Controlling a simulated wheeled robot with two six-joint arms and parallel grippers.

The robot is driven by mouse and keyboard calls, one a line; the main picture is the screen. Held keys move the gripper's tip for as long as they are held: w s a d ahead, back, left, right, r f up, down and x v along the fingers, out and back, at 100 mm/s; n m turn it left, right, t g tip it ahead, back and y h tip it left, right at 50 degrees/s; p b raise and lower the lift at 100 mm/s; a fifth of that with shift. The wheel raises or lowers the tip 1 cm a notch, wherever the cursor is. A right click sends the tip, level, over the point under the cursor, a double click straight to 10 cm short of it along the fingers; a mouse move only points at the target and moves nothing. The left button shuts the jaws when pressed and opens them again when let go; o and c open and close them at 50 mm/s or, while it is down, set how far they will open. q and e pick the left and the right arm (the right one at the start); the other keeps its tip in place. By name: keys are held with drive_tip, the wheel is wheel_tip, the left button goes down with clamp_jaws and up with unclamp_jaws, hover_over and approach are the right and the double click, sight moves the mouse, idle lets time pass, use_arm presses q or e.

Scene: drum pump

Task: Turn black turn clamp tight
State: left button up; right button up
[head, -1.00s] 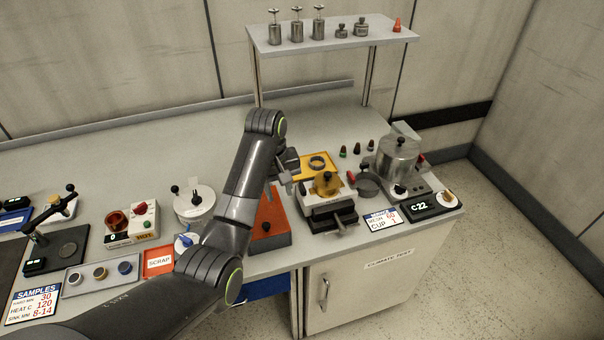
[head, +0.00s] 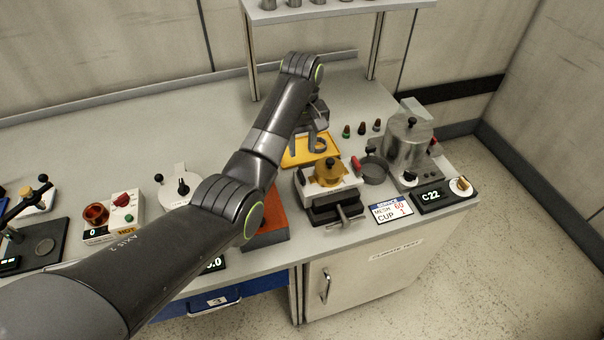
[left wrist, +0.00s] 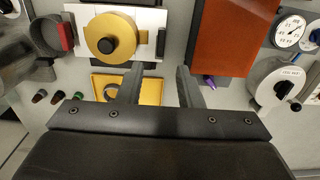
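A white-topped fixture (head: 345,188) stands near the bench's front edge, with a round brass-yellow piece (head: 330,173) topped by a black knob (head: 333,161). Below it at the front are dark jaws and a T-shaped handle (head: 345,218). I cannot tell for certain which black part is the turn clamp. The yellow piece (left wrist: 105,45) and black knob (left wrist: 117,34) also show in the left wrist view. My left gripper (head: 318,135) is open and empty above the yellow tray (head: 298,156), behind the fixture. In the left wrist view its fingers (left wrist: 158,78) are apart. My right gripper is out of view.
An orange-red block (head: 268,225) stands left of the fixture, partly behind my arm. A dark sieve cup (head: 374,171) and a metal drum (head: 408,145) stand to its right. Small pegs (head: 361,129) stand behind. A shelf (head: 330,9) rises at the back.

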use_arm(q)
hover_over(302, 174)
drive_tip(key=f, duration=0.2)
drive_tip(key=f+p, duration=0.1)
drive_tip(key=f, duration=0.2)
drive_tip(key=shift+s+a+f, duration=0.1)
drive_tip(key=shift+s+f, duration=0.05)
drive_tip(key=shift+s, duration=0.05)
wheel_tip(302, 174, down, 4)
drive_tip(key=shift+w, duration=0.15)
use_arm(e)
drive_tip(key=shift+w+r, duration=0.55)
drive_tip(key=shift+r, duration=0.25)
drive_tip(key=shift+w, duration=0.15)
use_arm(q)
clamp_jaws()
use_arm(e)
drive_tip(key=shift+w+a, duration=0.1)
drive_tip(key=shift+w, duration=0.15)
